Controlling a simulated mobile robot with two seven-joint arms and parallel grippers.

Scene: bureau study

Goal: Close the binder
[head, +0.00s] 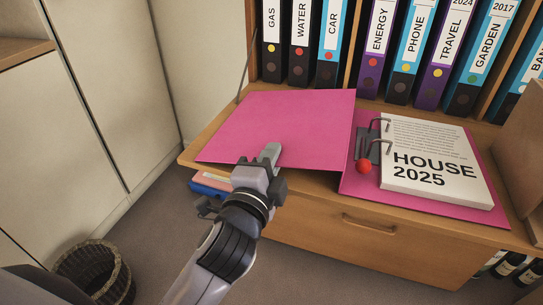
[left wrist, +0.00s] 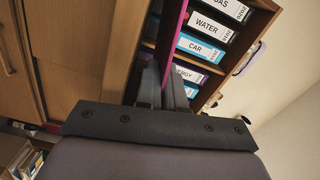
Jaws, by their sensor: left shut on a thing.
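The pink binder lies open on the wooden desk top. Its left cover (head: 275,125) is on the left, and its right cover (head: 430,207) lies under a stack of white paper (head: 435,160) titled "HOUSE 2025". Metal rings (head: 382,146) and a red knob (head: 364,166) sit near the spine. My left gripper (head: 263,162) is at the front edge of the left cover. In the left wrist view the cover (left wrist: 173,45) runs edge-on between the fingers (left wrist: 165,88), which are shut on it. My right gripper is in neither view.
A row of labelled binders (head: 380,45) stands in the shelf behind. A drawer (head: 375,230) is below the desk top (head: 225,115), with folders (head: 210,185) under its left end. A wicker basket (head: 95,272) stands on the floor at left. A wooden panel (head: 522,150) bounds the right.

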